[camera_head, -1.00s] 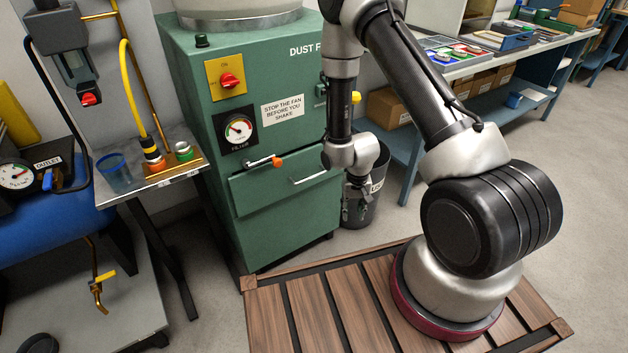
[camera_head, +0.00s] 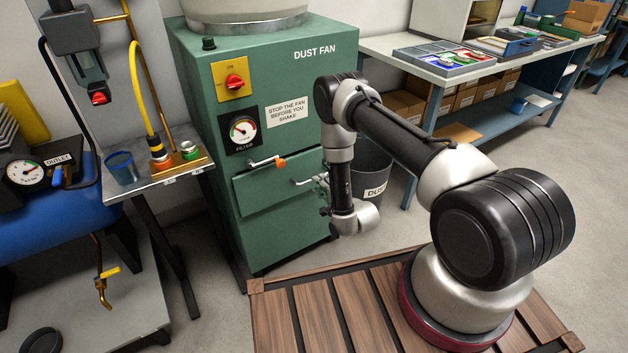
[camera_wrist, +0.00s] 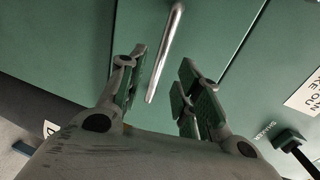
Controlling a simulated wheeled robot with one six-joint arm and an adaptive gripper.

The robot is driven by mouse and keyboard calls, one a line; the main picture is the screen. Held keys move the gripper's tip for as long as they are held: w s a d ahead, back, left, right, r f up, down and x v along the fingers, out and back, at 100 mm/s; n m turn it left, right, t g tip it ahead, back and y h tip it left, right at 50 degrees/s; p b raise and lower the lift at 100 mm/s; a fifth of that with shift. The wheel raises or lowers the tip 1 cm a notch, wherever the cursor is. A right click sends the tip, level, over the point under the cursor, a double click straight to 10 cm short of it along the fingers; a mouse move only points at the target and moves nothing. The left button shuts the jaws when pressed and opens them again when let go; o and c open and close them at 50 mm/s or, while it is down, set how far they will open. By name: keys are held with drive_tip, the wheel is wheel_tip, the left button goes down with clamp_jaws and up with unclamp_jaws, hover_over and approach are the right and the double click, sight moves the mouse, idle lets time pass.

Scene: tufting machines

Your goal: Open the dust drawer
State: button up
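The dust drawer (camera_head: 262,203) is a green front low on the green dust fan cabinet (camera_head: 220,150), and it looks shut. Its silver bar handle (camera_head: 306,181) sits towards the right; it also crosses the upper middle of the wrist view (camera_wrist: 167,50). My gripper (camera_head: 322,184) is at the right end of the handle, partly hidden by my arm. In the wrist view my gripper (camera_wrist: 163,62) is open, its green-padded fingers on either side of the bar's lower end with gaps. I cannot tell how deep the bar sits between them.
A lever with an orange knob (camera_head: 281,163) sticks out just above the drawer. A dark bin (camera_head: 371,165) stands right of the cabinet, behind my arm. A slatted wooden platform (camera_head: 315,320) lies in front, with some bare floor before the cabinet.

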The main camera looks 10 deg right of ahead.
drive_tip(key=x, duration=0.5)
drive_tip(key=shift+w, duration=0.25)
clamp_jaws()
